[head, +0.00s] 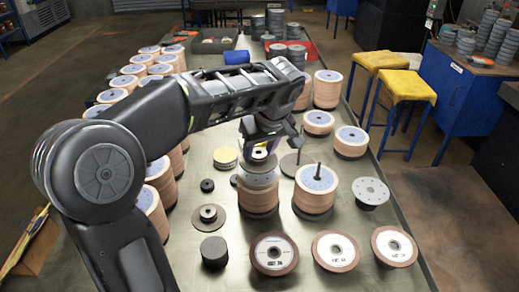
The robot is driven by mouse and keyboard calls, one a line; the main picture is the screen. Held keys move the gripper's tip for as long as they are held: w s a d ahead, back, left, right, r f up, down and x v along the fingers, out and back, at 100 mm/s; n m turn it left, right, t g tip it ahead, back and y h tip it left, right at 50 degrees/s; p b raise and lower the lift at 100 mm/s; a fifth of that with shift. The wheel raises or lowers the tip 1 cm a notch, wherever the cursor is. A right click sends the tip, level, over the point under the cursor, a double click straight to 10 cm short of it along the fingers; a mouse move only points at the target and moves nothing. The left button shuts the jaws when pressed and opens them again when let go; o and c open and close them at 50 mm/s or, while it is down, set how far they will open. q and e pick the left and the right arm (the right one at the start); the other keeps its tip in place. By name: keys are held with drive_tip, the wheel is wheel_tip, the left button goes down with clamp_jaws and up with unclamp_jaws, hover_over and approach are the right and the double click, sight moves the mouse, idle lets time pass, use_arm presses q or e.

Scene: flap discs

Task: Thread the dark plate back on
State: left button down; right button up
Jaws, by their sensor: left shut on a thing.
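My left gripper (259,154) points down over a stack of tan-edged discs (258,197) in the middle of the table. It is shut on what appears to be the dark plate (258,166), at the top of that stack. I cannot tell whether the plate rests on the stack or is just above it, and the fingers partly hide it. Beside it on the right, another tan disc stack (315,198) has a grey top with a thin dark post standing up from its centre. My right gripper is not in view.
A dark flat disc with an upright post (291,165) is behind the right stack. A black cylinder (213,251), a flanged dark piece (208,217) and labelled flap discs (274,253) lie in front. Tall disc stacks line the left edge. Yellow stools (405,86) stand right of the table.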

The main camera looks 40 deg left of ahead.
use_arm(q)
drive_tip(key=shift+f, duration=0.35)
idle(0.6)
drive_tip(key=shift+f+b, duration=0.2)
drive_tip(key=shift+b, duration=0.25)
drive_tip(key=shift+f+b, duration=1.05)
drive_tip(key=shift+f, duration=0.1)
drive_tip(key=c, duration=0.6)
unclamp_jaws()
drive_tip(key=v, duration=0.7)
drive_tip(key=shift+s+d+r, duration=0.1)
drive_tip(key=shift+d+r, duration=0.05)
drive_tip(key=shift+r, duration=0.2)
